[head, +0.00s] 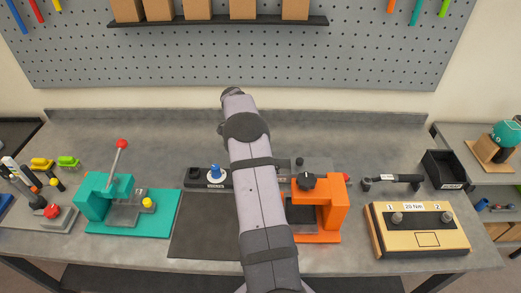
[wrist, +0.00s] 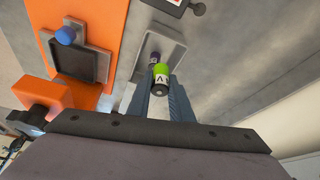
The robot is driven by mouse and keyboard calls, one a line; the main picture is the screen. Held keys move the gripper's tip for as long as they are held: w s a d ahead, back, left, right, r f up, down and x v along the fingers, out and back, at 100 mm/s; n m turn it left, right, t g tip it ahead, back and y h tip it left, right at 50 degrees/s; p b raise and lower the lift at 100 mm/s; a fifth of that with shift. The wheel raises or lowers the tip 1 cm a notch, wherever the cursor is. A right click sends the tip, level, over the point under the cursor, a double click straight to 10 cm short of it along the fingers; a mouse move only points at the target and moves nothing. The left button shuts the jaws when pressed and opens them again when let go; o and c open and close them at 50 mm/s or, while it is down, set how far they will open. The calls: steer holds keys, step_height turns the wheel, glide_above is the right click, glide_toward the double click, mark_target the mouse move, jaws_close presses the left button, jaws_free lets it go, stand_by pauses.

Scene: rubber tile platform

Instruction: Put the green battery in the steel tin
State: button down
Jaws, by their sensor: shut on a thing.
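The green battery (wrist: 161,72), with a green band and dark ends, shows in the wrist view between the fingers of my gripper (wrist: 160,88). My gripper is shut on it. Beyond it lies a shallow grey metal tray (wrist: 177,52), which looks like the steel tin. The battery overlaps the tray's near part in this view; I cannot tell whether it touches it. A small purple-ended item (wrist: 154,58) shows in the tray, just past the battery. In the head view my arm hides the gripper and the battery.
An orange fixture (head: 333,205) stands close to my arm; in the wrist view it has a dark pocket and a blue knob (wrist: 65,36). A teal press (head: 95,205) stands left, a wooden box (head: 417,240) and black bin (head: 443,170) right. A dark mat (head: 205,235) lies bare.

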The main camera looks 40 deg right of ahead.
steer(key=shift+f, duration=0.15)
steer(key=shift+f+b, duration=1.5)
steer(key=shift+f, duration=1.65)
steer(key=shift+f+b, duration=0.9)
steer(key=shift+f, duration=0.05)
steer(key=shift+a+f+b, duration=0.1)
steer(key=shift+f+b, duration=0.95)
steer(key=shift+f, duration=0.15)
steer(key=c, duration=1.5)
jaws_free()
steer(key=shift+r, duration=0.1)
